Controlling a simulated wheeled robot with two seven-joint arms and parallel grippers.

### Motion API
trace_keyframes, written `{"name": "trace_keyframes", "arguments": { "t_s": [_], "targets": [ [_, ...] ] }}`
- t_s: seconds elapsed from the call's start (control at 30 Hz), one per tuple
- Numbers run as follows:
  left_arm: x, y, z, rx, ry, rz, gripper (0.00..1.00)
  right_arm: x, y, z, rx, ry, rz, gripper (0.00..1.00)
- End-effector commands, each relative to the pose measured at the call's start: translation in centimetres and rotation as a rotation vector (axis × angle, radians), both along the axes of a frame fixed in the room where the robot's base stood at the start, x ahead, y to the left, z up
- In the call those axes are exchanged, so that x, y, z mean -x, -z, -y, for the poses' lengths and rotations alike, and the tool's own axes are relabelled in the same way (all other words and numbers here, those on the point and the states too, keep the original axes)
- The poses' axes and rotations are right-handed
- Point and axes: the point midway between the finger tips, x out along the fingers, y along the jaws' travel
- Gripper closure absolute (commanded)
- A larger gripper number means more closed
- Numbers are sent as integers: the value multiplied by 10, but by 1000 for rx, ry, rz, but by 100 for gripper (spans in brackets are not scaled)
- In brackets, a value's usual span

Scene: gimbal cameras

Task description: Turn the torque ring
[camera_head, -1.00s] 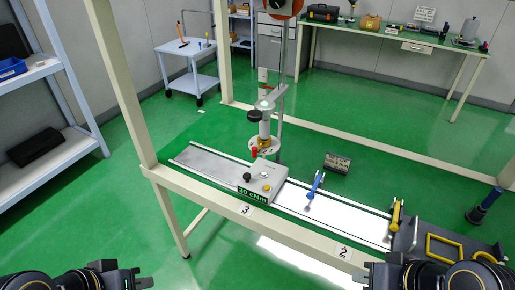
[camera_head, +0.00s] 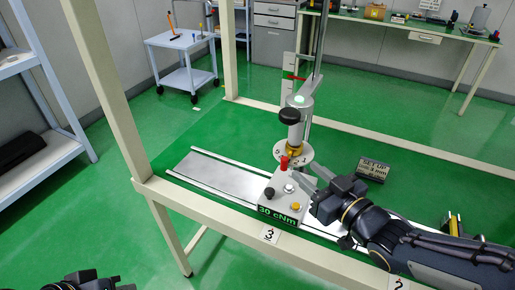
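A tester with a grey box labelled "30 cNm" (camera_head: 287,200) stands on the rail on the bench. Above it a vertical tool (camera_head: 294,125) with a black knob hangs on a post. A brass-coloured ring (camera_head: 289,153), apparently the torque ring, sits low on the tool above a pale flange. My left gripper (camera_head: 118,286) shows only partly at the bottom left edge.
The bench's front beam (camera_head: 215,214) and upright post (camera_head: 110,90) are close by. The rail (camera_head: 215,175) left of the tester is clear. My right arm covers the rail's right part.

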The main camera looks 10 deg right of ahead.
Motion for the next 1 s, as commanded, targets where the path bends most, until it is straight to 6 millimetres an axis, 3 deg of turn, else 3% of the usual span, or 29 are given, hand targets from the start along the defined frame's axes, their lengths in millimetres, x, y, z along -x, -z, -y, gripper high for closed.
{"name": "trace_keyframes", "arguments": {
  "t_s": [0.23,0.7,1.0],
  "targets": [
    [0,6,0,0,0,0,100,-5,-1,-19,-33,-75,59,63],
    [0,6,0,0,0,0,100,-61,-2,-50,-32,-71,59,63],
    [0,6,0,0,0,0,100,-65,-2,-51,-31,-69,59,63]
  ]
}}
